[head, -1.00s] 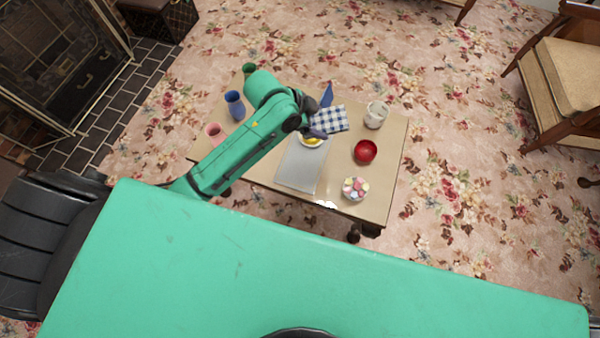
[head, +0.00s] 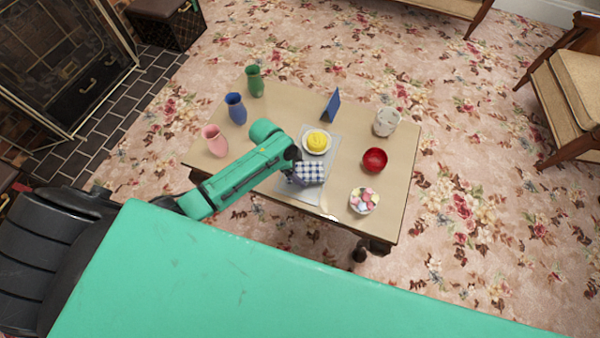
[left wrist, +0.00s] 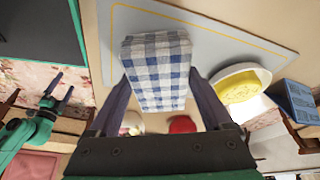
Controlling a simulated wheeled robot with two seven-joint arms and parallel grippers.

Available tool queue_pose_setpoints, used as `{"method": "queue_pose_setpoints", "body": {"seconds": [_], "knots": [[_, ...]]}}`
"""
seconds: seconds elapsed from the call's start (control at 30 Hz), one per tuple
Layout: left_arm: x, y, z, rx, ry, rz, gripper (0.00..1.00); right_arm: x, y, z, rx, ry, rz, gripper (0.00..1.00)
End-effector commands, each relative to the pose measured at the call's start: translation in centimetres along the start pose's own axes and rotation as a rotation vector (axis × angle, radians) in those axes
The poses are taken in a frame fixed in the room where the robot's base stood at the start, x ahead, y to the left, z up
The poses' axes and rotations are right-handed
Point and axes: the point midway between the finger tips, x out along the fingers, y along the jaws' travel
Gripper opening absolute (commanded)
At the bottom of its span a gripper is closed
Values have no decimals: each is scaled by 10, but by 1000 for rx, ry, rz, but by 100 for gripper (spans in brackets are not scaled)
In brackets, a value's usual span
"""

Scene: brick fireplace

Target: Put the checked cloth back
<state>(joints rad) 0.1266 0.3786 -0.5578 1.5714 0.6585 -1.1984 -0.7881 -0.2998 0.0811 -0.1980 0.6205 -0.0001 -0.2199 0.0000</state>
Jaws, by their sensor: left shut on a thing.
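The blue-and-white checked cloth (head: 312,172) is folded into a small block. My left gripper (head: 296,178) is shut on it, at the near part of the grey mat (head: 292,188). In the left wrist view the cloth (left wrist: 158,72) sits between the two fingers (left wrist: 158,92), with the mat (left wrist: 235,45) behind it. I cannot tell whether the cloth touches the mat. A white plate with a yellow item (head: 317,141) is on the mat, beyond the cloth. A green arm with dark fingers, likely my right gripper (left wrist: 58,96), shows small in the left wrist view.
Pink (head: 215,140), blue (head: 236,108) and green (head: 254,81) vases line the table's left side. A blue folded card (head: 331,105) stands at the back. A white patterned pot (head: 386,121), red bowl (head: 374,160) and bowl of colourful pieces (head: 363,200) are on the right.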

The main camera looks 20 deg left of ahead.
Motion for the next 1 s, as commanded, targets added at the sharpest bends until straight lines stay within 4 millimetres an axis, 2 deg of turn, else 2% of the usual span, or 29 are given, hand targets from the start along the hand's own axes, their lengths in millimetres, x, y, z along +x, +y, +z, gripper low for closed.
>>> {"method": "queue_pose_setpoints", "body": {"seconds": [0.07, 0.27, 0.3, 0.57, 0.67, 0.77, 1.0], "knots": [[11, 0, 4, -1, 1, -1, 14, 5, 0, 0, -1, 0, 0, 100], [11, 0, 4, 1, 1, -1, 14, 4, -1, 0, -2, 0, -1, 100], [11, 0, 4, 0, 1, 0, 99, 4, -1, 0, -2, 0, -1, 100], [10, 0, 4, 0, 1, -1, 100, 3, -1, 0, -3, 0, -1, 100], [3, 0, 4, 0, 0, -1, 100, 0, -1, 0, -3, -1, -2, 100], [-12, 0, 4, 1, 0, -2, 100, -5, -1, 0, -3, -1, -2, 100], [-71, -1, 4, 2, -1, -3, 100, -21, -1, -2, -2, -1, -2, 100]]}}
